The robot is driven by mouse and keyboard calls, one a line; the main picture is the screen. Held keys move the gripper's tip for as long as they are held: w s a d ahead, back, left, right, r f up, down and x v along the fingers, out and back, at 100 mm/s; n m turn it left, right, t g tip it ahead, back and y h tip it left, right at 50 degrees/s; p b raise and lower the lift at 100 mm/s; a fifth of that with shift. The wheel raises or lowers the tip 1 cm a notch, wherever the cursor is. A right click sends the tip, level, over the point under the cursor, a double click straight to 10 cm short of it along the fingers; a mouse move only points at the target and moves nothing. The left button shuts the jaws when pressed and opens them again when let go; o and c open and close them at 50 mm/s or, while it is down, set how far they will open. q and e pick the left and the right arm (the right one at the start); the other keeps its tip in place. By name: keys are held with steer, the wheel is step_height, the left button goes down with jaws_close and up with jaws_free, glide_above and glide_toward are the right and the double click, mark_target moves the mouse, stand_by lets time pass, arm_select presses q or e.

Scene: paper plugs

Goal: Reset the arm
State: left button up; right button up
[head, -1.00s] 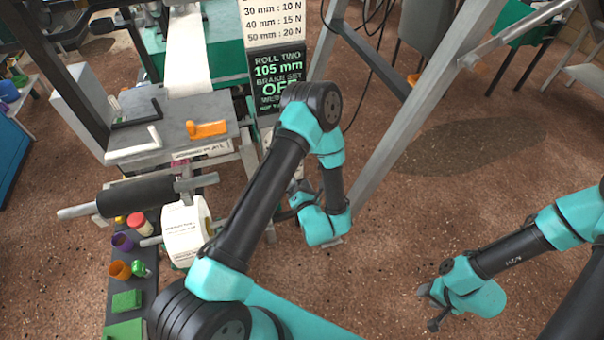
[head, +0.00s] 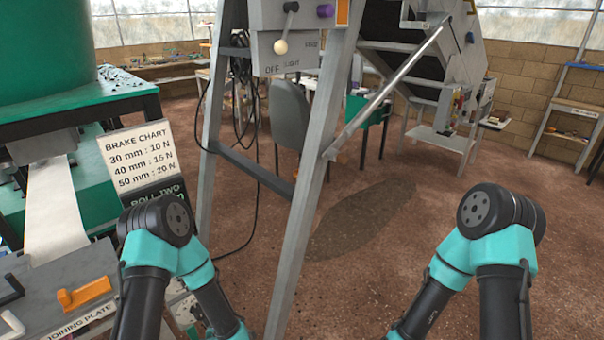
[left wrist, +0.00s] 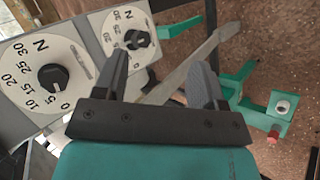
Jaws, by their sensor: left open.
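My left gripper (left wrist: 161,62) shows in the left wrist view with its two dark fingers spread apart and nothing between them. Behind the fingers are two round white dials with black knobs: a large dial (left wrist: 22,92) at the left and a smaller dial (left wrist: 115,27) nearer the top middle. I cannot tell whether the left finger touches the panel. In the head view both of my arms rise from the bottom edge. Their elbows are in view, but neither gripper is.
A grey metal frame (head: 303,170) stands between my arms. At the left are a brake chart (head: 140,155), a white paper strip (head: 54,215) and an orange lever (head: 85,292) on the joining plate (head: 70,327). A chair (head: 297,115) stands behind the frame. Brown floor (head: 410,230) is open at right.

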arm_select(q)
steer(key=s+d+m+g+h, duration=0.3)
steer(key=s+m+g+h, duration=0.3)
steer(key=s+m, duration=0.7)
steer(key=m+g, duration=0.2)
steer(key=m, duration=0.3)
steer(key=shift+d, duration=0.15)
stand_by(1.1)
